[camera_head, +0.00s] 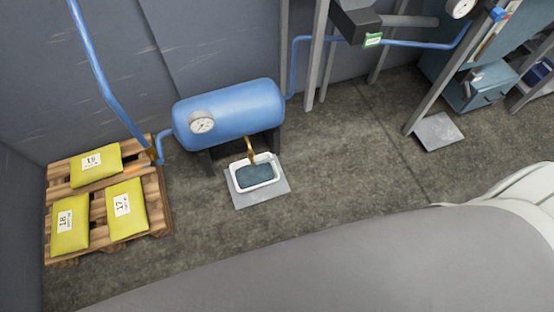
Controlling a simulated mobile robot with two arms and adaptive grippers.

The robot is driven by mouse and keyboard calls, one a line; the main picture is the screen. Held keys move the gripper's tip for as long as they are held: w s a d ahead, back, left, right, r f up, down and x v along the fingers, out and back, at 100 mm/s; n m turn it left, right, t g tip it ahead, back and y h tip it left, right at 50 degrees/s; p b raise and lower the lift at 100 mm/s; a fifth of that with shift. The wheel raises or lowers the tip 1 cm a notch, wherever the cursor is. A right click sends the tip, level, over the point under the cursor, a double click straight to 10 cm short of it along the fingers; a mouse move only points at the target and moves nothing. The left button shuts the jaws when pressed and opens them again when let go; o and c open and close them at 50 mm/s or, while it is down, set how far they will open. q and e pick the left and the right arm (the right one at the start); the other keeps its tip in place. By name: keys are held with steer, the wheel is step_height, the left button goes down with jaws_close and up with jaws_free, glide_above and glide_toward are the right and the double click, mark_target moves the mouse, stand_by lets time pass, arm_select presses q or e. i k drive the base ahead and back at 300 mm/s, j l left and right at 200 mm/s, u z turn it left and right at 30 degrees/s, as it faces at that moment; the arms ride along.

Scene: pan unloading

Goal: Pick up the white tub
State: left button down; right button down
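The white tub (275,177) is a small rectangular pan holding dark blue-grey contents that look like liquid. It sits upright on a grey square plate (246,201) on the floor. It stands just in front of a blue horizontal tank (240,108), under a brass-coloured tap (249,148). Neither of my grippers shows in the head view, so nothing is seen touching the tub.
A wooden pallet (161,205) with yellow bags (71,224) stands at the left. Blue pipes (100,72) run from the tank. A grey post (449,78) and teal cabinet (478,88) stand at the right. The concrete floor (345,150) right of the tub is clear.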

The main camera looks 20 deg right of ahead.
mark_target(255, 174)
steer(key=z, duration=0.25)
steer(key=i+l+u, duration=0.1)
steer(key=l+u, duration=0.15)
steer(key=u, duration=0.2)
steer(key=l+u, duration=0.25)
steer(key=u, duration=0.15)
steer(key=l+u, duration=0.3)
steer(key=u, duration=0.15)
steer(key=l+u, duration=0.3)
steer(key=u, duration=0.15)
